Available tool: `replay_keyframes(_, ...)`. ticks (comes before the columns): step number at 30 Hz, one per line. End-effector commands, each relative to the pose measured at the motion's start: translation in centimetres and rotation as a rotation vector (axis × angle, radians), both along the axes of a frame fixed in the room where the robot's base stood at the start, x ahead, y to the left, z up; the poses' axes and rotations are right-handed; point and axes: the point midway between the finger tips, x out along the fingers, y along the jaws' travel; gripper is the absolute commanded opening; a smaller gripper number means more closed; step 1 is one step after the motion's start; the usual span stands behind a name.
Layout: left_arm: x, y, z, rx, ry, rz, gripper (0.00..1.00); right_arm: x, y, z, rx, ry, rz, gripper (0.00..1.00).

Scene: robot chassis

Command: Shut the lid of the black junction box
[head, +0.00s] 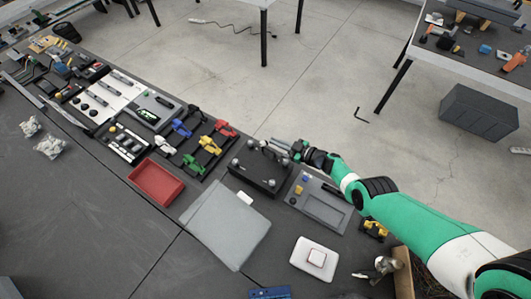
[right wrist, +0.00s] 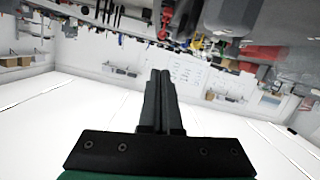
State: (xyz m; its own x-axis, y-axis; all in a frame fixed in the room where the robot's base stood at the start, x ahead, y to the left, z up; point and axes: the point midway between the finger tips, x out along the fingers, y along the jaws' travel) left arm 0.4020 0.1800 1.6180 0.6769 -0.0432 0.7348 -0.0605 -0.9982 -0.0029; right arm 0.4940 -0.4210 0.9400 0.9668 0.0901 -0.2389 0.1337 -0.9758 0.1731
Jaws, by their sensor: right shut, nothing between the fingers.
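A black, flat box-like object (head: 258,170) with several round silver knobs sits on the dark workbench, right of the middle row. It is the best match I see for the black junction box. At this size I cannot make out its lid or tell how far it is open. My right gripper (head: 290,149) is at the far right edge of this object; I cannot tell if it touches. In the right wrist view my right gripper (right wrist: 160,74) has its two fingers together with nothing between them. My left gripper is not in view.
A grey sheet (head: 226,224) and a red tray (head: 156,182) lie nearer and left. Coloured clamps (head: 209,145) stand beyond the tray. A white box (head: 314,259) sits front right.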

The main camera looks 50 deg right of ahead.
Motion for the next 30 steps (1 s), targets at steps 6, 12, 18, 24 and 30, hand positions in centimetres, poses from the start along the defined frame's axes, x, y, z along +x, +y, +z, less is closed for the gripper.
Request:
replay_keyframes(6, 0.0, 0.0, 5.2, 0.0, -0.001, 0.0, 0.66, -5.8, -1.2, 2.3, 0.003, 0.002, -0.006, 0.0)
replay_keyframes(12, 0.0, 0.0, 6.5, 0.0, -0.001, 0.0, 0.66, -8.9, -1.7, 2.6, 0.002, 0.001, -0.004, 0.0)
replay_keyframes(18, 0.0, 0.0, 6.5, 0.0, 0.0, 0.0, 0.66, -9.6, -1.8, 2.4, 0.001, 0.001, 0.001, 0.0)
replay_keyframes(24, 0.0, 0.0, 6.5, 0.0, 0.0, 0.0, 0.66, -9.6, -1.8, 2.4, 0.001, 0.0, 0.0, 0.0)
replay_keyframes(30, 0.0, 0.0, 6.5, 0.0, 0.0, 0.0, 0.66, -8.6, -0.3, 2.5, -0.001, -0.001, 0.039, 0.0)
